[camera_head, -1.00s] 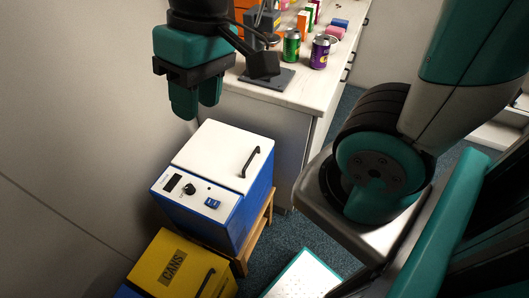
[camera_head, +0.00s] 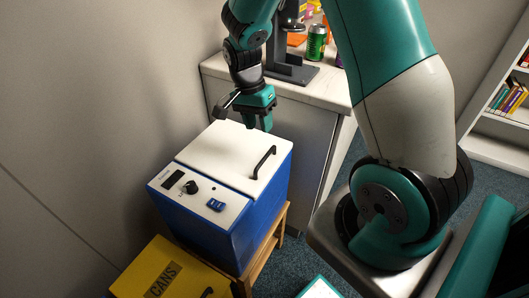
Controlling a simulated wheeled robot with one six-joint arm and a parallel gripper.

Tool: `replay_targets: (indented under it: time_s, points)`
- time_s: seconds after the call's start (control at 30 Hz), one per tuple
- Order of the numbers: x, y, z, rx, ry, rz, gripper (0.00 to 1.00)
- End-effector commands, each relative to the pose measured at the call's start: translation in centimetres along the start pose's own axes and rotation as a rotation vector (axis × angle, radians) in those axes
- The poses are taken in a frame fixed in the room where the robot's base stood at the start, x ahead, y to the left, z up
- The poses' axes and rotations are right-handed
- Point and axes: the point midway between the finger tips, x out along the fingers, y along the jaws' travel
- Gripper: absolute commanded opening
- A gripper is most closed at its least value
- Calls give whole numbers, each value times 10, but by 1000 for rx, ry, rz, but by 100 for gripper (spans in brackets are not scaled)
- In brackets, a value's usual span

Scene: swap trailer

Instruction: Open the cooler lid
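The cooler is a blue box (camera_head: 262,215) with a white lid (camera_head: 225,150) on top, and the lid lies shut. A black bar handle (camera_head: 264,162) stands on the lid near its right edge. A white control strip with a dark display, a black knob (camera_head: 190,187) and a blue switch (camera_head: 215,204) runs along the near edge of the top. My gripper (camera_head: 258,122) points down above the lid's far edge, beyond the handle and apart from it. It holds nothing visible. The gap between its fingers is unclear from this angle.
The cooler stands on a wooden stand (camera_head: 262,262). A yellow-topped CANS box (camera_head: 165,270) is in front at lower left. A counter (camera_head: 325,85) with a green can (camera_head: 316,42) is behind. A wall is close on the left. A bookshelf (camera_head: 500,130) is at far right.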

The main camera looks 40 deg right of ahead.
Motion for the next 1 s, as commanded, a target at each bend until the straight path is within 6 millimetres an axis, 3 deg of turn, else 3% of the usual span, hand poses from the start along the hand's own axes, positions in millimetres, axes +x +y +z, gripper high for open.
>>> replay_targets:
  time_s: [0.2,0.4,0.6,0.87,1.0]
  points:
    - [52,1,1,-2,-3,4,38]
    - [83,0,1,-2,-3,2,38]
    - [95,0,1,-2,-2,0,38]
    - [96,0,1,-2,-1,-1,38]
    - [95,0,1,-2,-1,-1,8]
